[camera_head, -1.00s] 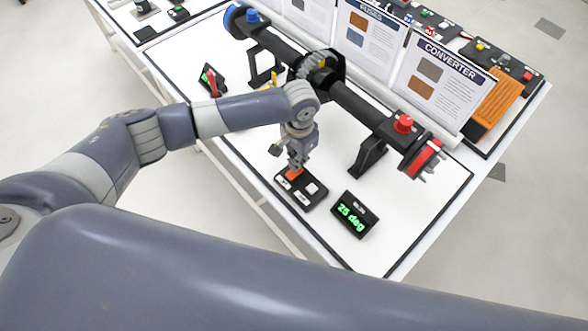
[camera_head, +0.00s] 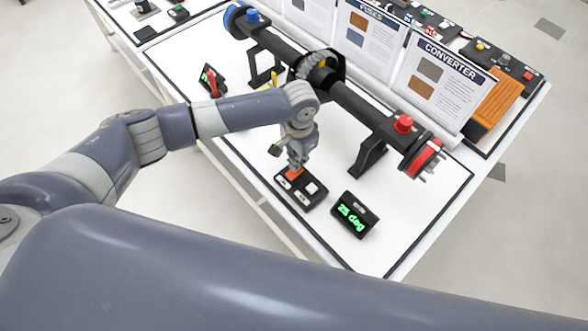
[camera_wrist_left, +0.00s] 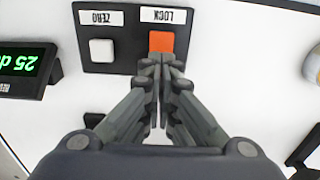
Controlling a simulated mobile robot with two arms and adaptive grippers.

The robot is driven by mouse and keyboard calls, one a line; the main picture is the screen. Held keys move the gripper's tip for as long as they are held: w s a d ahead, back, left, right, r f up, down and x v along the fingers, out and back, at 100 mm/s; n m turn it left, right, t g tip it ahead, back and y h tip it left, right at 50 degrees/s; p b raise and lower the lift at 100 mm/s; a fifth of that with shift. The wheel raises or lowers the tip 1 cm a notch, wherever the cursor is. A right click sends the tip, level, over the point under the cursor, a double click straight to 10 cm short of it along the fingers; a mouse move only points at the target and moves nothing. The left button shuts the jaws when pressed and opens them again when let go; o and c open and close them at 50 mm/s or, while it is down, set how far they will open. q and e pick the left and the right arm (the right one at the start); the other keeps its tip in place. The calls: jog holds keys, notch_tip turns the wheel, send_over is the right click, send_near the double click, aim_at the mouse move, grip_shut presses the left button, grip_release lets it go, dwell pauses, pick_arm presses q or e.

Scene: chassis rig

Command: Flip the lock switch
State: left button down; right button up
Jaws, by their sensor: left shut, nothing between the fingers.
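The lock switch (camera_wrist_left: 162,41) is an orange square button under a LOCK label on a black panel (camera_wrist_left: 125,51). It also shows in the head view as a small orange patch (camera_head: 293,174) below my gripper. My left gripper (camera_wrist_left: 161,62) is shut and empty, with its fingertips at the lower edge of the orange button in the wrist view. I cannot tell whether they touch it. A white button (camera_wrist_left: 102,50) labelled ZERO sits beside it. A display (camera_head: 355,215) reads 25 deg in green; part of it shows in the wrist view. My right gripper is not in view.
A black axle (camera_head: 360,102) on stands, with a red knob (camera_head: 403,124) and a blue knob (camera_head: 252,15), runs behind the panel. Printed boards (camera_head: 441,84) stand farther back. The white tabletop right of the display is clear.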

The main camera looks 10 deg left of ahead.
pick_arm(q)
jog(key=shift+f, duration=0.35)
jog(key=shift+f+b, duration=0.45)
jog(key=shift+f, duration=0.3)
dwell(0.3)
jog(key=shift+s+r, duration=0.1)
notch_tip(320, 180, up, 7)
jog(key=p, duration=0.8)
dwell(0.5)
